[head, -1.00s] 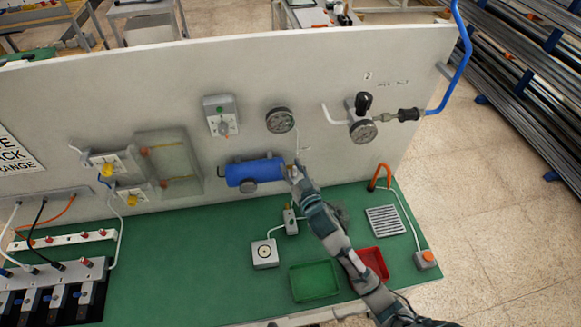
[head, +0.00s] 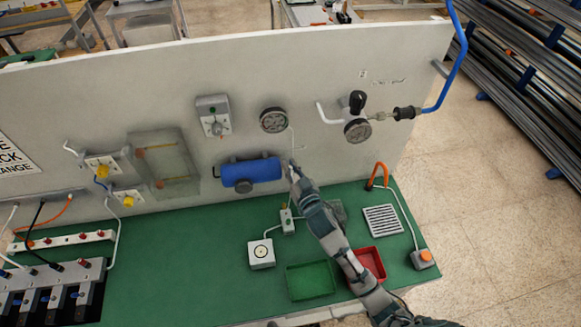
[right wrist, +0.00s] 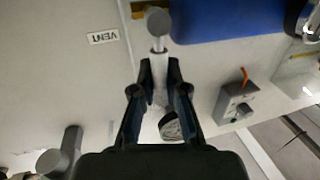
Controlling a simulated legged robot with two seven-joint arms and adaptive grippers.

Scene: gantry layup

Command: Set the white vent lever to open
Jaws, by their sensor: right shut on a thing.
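The white vent lever (right wrist: 159,80) shows in the right wrist view, running down from a grey round end piece (right wrist: 158,20). A label reading VENT (right wrist: 104,37), upside down in this view, is on the panel beside it. My right gripper (right wrist: 159,68) is shut on the lever, with one dark finger on each side. In the head view my right gripper (head: 294,172) is at the panel, at the right end of the blue tank (head: 251,172). There the arm and gripper mostly hide the lever. My left gripper is not in view.
A round gauge (head: 274,120) is on the panel above the tank. A small grey valve block (head: 287,222), a green tray (head: 311,281) and a red tray (head: 370,262) are on the green bench near my right arm.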

